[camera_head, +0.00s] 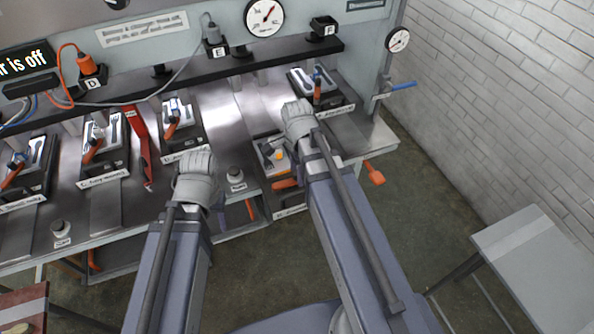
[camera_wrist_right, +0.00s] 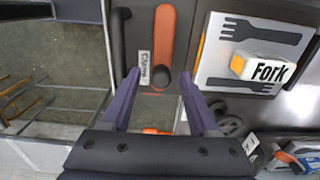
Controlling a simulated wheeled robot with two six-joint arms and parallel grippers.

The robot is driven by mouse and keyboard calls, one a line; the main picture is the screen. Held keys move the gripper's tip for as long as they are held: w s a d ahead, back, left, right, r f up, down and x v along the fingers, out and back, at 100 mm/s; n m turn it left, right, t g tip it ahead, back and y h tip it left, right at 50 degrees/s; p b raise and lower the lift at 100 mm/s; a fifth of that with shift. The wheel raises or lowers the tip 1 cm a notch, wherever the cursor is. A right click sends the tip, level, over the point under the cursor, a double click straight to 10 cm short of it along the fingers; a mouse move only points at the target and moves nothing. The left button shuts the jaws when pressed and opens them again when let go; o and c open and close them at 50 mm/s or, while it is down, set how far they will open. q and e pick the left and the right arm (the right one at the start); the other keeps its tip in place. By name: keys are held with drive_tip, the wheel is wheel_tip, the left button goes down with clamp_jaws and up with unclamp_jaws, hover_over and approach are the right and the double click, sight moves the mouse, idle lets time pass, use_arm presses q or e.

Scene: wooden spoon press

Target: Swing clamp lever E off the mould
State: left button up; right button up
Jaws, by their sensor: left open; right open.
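A clamp lever, probably E, shows in the right wrist view as an orange arm (camera_wrist_right: 165,35) with a black round end and a small tag. It lies beside the pale fork mould (camera_wrist_right: 210,75), to its left, not across the plate. My right gripper (camera_wrist_right: 160,78) is open around the black end; I cannot tell whether it touches. In the head view my right gripper (camera_head: 296,112) is above the bench by the fork mould (camera_head: 276,154), hiding part of it. An orange handle (camera_head: 286,183) shows in front of that mould. My left gripper (camera_head: 197,165) is open; its fingers are unclear.
Other moulds with orange levers stand left (camera_head: 103,135) and behind (camera_head: 313,80). A red tool (camera_head: 140,145) lies between moulds at left. A shelf with lettered plugs (camera_head: 215,48) runs behind. A grey table (camera_head: 540,255) stands right, with open floor between.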

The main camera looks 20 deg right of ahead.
sight(296, 174)
drive_tip(key=shift+r, duration=0.1)
wheel_tip(296, 174, up, 8)
drive_tip(key=p, duration=0.8)
drive_tip(key=shift+f, duration=0.2)
drive_tip(key=shift+s+a+f, duration=0.1)
drive_tip(key=shift+a, duration=0.1)
drive_tip(key=s+a+f+n+b, duration=0.2)
drive_tip(key=s+a+n, duration=0.2)
drive_tip(key=a+n, duration=0.3)
drive_tip(key=s+a+f+n+h+b, duration=0.1)
drive_tip(key=s+a+n, duration=0.3)
drive_tip(key=n, duration=1)
drive_tip(key=a+b, duration=0.1)
drive_tip(key=a, duration=0.1)
drive_tip(key=shift+s+a+f+n, duration=0.2)
drive_tip(key=shift+a+f+n, duration=0.1)
drive_tip(key=shift+a+f, duration=0.05)
